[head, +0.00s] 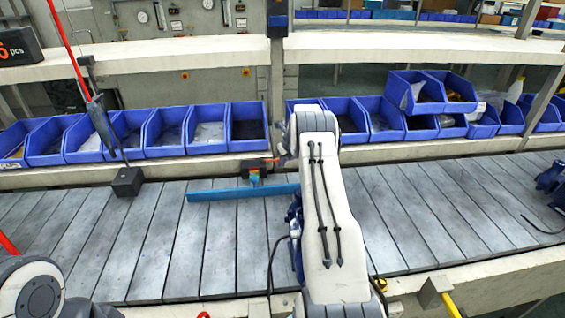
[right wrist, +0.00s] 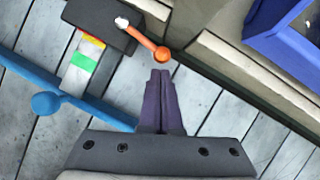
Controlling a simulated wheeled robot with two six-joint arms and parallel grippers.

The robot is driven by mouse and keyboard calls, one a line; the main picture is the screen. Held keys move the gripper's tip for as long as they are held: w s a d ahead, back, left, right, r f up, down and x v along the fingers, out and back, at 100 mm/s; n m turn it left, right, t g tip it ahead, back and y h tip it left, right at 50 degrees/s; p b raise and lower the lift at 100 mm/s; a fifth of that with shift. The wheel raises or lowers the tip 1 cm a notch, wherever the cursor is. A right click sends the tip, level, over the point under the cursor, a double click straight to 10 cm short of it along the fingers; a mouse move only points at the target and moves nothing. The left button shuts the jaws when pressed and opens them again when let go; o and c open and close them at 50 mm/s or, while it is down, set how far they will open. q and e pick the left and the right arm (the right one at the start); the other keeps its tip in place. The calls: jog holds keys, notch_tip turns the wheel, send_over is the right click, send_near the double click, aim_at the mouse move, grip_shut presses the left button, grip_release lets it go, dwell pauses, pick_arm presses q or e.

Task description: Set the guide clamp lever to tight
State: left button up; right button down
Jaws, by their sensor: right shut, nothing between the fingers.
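The guide clamp is a dark block (right wrist: 103,22) in the right wrist view, with an orange lever (right wrist: 143,38) ending in a round knob. The lever slants from its pale pivot down to the right. A red, yellow and green strip (right wrist: 84,58) lies beside the block. The blue guide rail (right wrist: 22,70) runs below it, with a blue knob on a rod. My right gripper (right wrist: 160,74) is shut and empty, its tips just short of the lever knob, seemingly apart from it. In the head view the clamp (head: 256,166) and rail (head: 235,192) sit left of my right arm.
The slatted conveyor (head: 110,240) runs across the head view. Blue bins (head: 208,132) line the ledge behind it. A dark box (head: 127,182) stands at left under a red pole (head: 66,40). In the right wrist view, the conveyor's side wall and a blue bin (right wrist: 285,35) are at upper right.

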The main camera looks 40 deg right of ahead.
jog(key=shift+w+d+n+y+b, duration=0.3)
jog(key=shift+w+d+n+b, duration=0.05)
jog(key=shift+w+n, duration=0.15)
jog(key=shift+w+d+r, duration=0.1)
jog(key=shift+w+d, duration=0.15)
jog(key=shift+w, duration=0.05)
jog(key=shift+d, duration=0.2)
pick_arm(q)
jog(key=shift+w+f, duration=0.3)
jog(key=shift+w, duration=0.15)
pick_arm(e)
jog(key=shift+w+r, duration=0.1)
jog(key=shift+w, duration=0.05)
jog(key=shift+a, duration=0.1)
